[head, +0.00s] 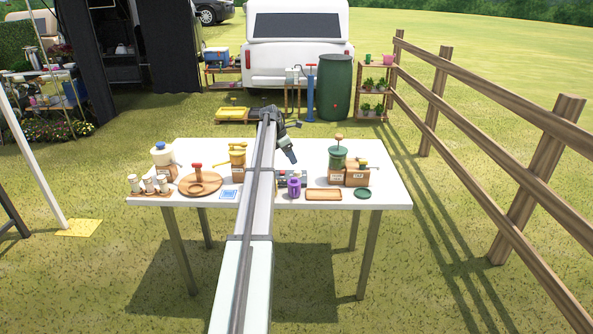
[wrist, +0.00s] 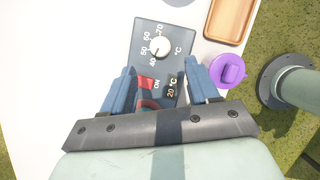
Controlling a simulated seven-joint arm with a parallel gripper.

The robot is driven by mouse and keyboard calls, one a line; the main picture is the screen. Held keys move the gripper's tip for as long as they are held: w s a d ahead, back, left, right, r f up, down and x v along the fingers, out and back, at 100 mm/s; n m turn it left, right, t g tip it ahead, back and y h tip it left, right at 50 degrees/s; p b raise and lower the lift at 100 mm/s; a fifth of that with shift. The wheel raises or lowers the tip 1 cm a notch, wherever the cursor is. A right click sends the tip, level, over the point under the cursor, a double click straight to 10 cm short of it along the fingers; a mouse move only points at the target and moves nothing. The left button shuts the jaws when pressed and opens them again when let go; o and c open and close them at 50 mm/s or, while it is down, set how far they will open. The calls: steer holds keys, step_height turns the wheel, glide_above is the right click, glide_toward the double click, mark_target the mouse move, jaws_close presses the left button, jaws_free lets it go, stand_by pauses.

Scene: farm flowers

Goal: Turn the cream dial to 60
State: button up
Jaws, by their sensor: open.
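In the wrist view a cream dial (wrist: 161,46) sits on a dark grey panel (wrist: 178,33) marked 40, 50, 60, 70 and °C. A small dark mark on the dial seems to lie on the side of 40, but it is too small to be sure. A red switch (wrist: 146,82) marked ON and a small display (wrist: 173,88) reading 20 °C are on the panel below the dial. My gripper (wrist: 161,66) is open, its blue fingers either side of the panel's lower part, with nothing between them gripped. In the head view my gripper (head: 290,156) hangs above the table.
A purple lidded item (wrist: 228,70) stands close right of my right finger, with a wooden tray (wrist: 229,20) beyond it. My arm hides the table's middle.

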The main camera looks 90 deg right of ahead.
mark_target(298, 171)
steer(key=x, duration=0.8)
steer(key=shift+f, duration=0.2)
steer(key=shift+c, duration=0.2)
steer(key=c, duration=1)
steer(key=shift+o, duration=0.2)
